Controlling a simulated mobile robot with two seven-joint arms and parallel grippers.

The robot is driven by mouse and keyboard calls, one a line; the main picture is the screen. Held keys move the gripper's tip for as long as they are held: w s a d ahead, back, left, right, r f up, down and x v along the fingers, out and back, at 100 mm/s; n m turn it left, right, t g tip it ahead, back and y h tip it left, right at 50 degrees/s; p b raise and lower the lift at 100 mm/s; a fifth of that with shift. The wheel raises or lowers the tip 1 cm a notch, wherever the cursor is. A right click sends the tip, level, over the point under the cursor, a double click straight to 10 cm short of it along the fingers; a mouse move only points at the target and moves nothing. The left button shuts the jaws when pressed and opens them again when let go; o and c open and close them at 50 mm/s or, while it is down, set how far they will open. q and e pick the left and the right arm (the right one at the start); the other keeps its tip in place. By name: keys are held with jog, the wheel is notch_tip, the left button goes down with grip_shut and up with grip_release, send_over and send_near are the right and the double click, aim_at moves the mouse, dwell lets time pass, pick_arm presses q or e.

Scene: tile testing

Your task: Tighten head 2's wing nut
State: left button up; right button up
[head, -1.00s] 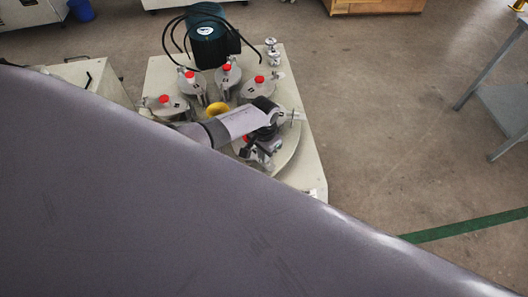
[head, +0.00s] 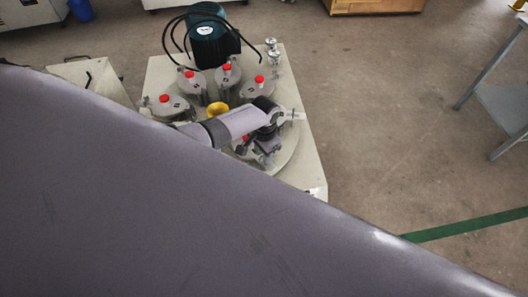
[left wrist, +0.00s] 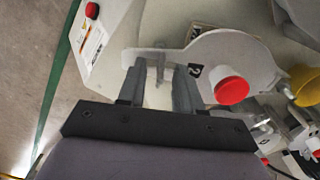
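Head 2 (left wrist: 222,52) is a grey plate with a "2" label and a red cap (left wrist: 232,90), seen close in the left wrist view. At its left end a small silver wing nut (left wrist: 159,66) stands up. My left gripper (left wrist: 158,76) is open, with its two fingertips on either side of the wing nut and gaps showing on both sides. In the head view my left gripper (head: 265,155) is over the near right side of the round machine, and my wrist hides most of head 2 there. My right gripper is not in view.
Several other red-capped heads (head: 227,76) ring a yellow funnel (head: 217,109) on the machine's pale base (head: 305,165). A teal motor (head: 208,40) with black cables stands behind. A grey table (head: 500,105) is at the right, with clear floor between.

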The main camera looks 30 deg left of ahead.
pick_arm(q)
jog(key=shift+r, duration=0.1)
jog(key=shift+r+p, duration=0.3)
notch_tip(320, 180, up, 6)
jog(key=p, duration=0.3)
jog(key=shift+r, duration=0.15)
